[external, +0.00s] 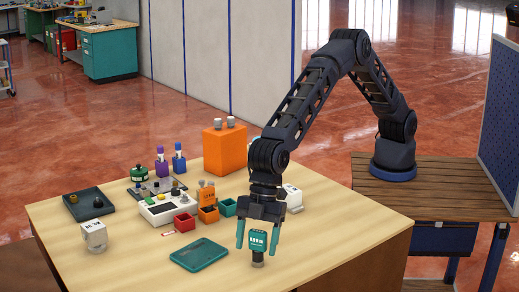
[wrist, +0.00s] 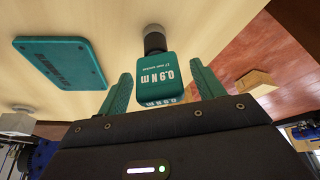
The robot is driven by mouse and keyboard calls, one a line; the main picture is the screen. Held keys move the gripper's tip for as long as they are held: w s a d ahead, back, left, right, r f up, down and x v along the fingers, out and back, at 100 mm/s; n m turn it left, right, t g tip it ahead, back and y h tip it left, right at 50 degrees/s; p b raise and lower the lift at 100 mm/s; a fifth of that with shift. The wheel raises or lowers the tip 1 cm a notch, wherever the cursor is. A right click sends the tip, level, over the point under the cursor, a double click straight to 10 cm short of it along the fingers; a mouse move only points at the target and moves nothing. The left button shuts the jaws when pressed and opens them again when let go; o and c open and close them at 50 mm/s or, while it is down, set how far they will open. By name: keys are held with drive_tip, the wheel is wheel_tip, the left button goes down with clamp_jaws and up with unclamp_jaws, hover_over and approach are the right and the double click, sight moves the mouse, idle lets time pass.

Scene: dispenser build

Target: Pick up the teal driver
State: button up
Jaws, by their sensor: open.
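The teal driver (external: 258,240) stands upright near the front edge of the wooden table, with a grey cylindrical foot below its blocky teal body. In the wrist view the driver (wrist: 162,85) shows white lettering reading "0.9 N m". My gripper (external: 257,246) points down over it, open, with one teal finger on each side of the body. The wrist view shows a gap between the driver and each finger of my gripper (wrist: 161,76). The driver's top is partly hidden under my gripper.
A flat teal plate (external: 199,252) lies just left of the driver. Behind are a red bin (external: 184,222), an orange block (external: 225,150), a white device (external: 166,208) and a dark tray (external: 85,206). A white item (external: 294,197) stands behind my gripper.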

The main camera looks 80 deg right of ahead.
drive_tip(key=shift+c, duration=0.2)
drive_tip(key=c, duration=1.1)
drive_tip(key=shift+r, duration=0.1)
